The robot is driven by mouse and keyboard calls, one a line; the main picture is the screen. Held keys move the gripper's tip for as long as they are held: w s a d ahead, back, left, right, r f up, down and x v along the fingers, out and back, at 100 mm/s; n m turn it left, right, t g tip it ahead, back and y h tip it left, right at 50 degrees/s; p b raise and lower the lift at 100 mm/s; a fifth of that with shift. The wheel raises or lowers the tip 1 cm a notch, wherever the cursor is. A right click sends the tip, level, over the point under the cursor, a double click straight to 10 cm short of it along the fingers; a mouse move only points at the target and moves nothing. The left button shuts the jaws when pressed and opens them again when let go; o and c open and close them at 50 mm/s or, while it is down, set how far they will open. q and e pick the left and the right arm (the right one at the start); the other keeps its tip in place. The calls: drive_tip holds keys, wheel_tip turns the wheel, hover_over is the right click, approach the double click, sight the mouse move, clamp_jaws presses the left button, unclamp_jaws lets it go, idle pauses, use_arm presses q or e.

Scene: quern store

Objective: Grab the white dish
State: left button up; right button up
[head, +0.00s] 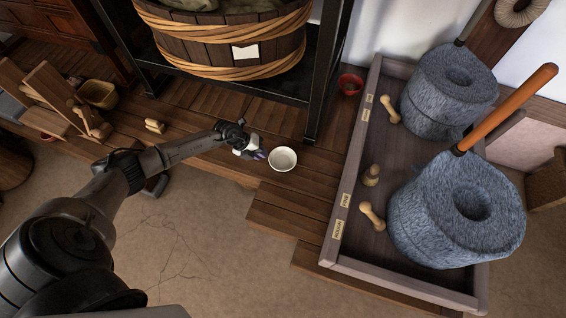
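The white dish (283,159) is a small round bowl, upright on the wooden step, near the middle of the head view. My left gripper (262,155) is just to the left of the dish, with its fingertips pointing at the rim. A small gap seems to lie between the fingertips and the dish, though contact is hard to judge. The fingers are too small to tell whether they are open or shut. My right gripper is not in view.
A wooden tray (347,222) with two grey stone querns (455,210) and wooden pegs stands at the right. A black rack (325,75) holding a large tub (232,45) stands behind the dish. A red bowl (351,84) sits beside it. The floor in front is clear.

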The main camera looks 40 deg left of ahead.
sight(272, 161)
use_arm(q)
drive_tip(key=shift+w+d+f+b, duration=0.25)
drive_tip(key=shift+f+b, duration=0.1)
drive_tip(key=shift+f, duration=0.25)
drive_tip(key=b+x, duration=0.3)
drive_tip(key=shift+w+f, duration=0.1)
drive_tip(key=shift+f, duration=0.3)
drive_tip(key=shift+w+d+f+b, duration=0.25)
drive_tip(key=shift+d+f+b, duration=0.05)
drive_tip(key=shift+d, duration=0.05)
drive_tip(key=shift+a, duration=0.1)
clamp_jaws()
